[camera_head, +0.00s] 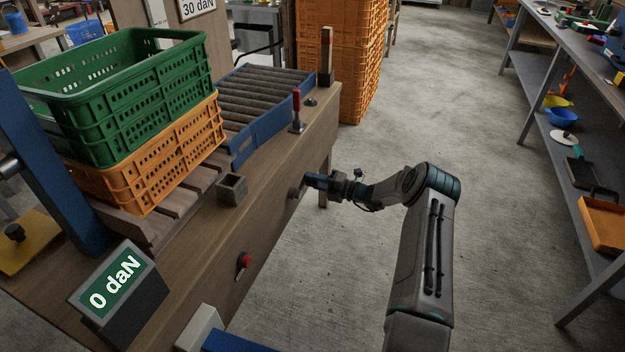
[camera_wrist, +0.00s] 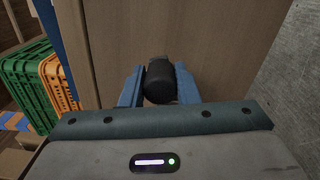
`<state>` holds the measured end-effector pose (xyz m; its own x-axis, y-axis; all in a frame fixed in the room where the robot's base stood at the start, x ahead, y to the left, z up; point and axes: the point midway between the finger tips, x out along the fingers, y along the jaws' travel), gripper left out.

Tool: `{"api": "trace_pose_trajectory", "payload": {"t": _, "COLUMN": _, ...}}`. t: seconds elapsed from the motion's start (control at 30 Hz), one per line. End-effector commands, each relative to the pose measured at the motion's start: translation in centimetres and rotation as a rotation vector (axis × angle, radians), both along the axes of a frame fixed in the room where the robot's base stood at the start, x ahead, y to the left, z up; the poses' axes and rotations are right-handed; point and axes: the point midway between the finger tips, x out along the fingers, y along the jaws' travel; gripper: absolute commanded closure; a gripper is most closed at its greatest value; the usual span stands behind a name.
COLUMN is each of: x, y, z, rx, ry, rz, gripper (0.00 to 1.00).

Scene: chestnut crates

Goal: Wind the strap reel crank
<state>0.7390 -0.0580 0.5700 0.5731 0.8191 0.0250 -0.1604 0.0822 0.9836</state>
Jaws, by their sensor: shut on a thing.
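The strap reel crank's dark cylindrical knob (camera_wrist: 160,84) sits between my two blue fingers in the wrist view, in front of the wooden bench side. My gripper (camera_wrist: 158,90) is shut on this knob. In the head view my gripper (camera_head: 304,184) reaches the bench's front face from the right, and a small grey part (camera_head: 294,192) shows at its tip. The rest of the crank and the reel are hidden. A tension display (camera_head: 112,285) at lower left reads 0 daN.
A green crate (camera_head: 130,118) stands on an orange crate (camera_head: 158,192) on the bench. A roller section (camera_head: 262,97), a red-handled lever (camera_head: 297,112) and a red knob (camera_head: 244,261) are nearby. Shelving (camera_head: 560,75) lines the right. The floor between is clear.

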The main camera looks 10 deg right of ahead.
Motion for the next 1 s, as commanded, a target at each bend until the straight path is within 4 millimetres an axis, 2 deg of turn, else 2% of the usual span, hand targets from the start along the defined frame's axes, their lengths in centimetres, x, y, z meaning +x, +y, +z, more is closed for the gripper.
{"api": "trace_pose_trajectory", "payload": {"t": 0.4, "x": 0.08, "y": -0.04, "z": -1.23, "rx": 0.101, "ry": 0.148, "rz": 0.002, "gripper": 1.00}}
{"api": "trace_pose_trajectory", "payload": {"t": 0.93, "x": 0.07, "y": -0.07, "z": -1.38, "rx": 0.113, "ry": 0.165, "rz": 0.003, "gripper": 1.00}}
{"api": "trace_pose_trajectory", "payload": {"t": 0.97, "x": 0.07, "y": -0.07, "z": -1.38, "rx": 0.113, "ry": 0.165, "rz": 0.003, "gripper": 0.66}}
{"api": "trace_pose_trajectory", "payload": {"t": 1.0, "x": 0.08, "y": -0.07, "z": -1.36, "rx": 0.112, "ry": 0.165, "rz": 0.002, "gripper": 0.55}}
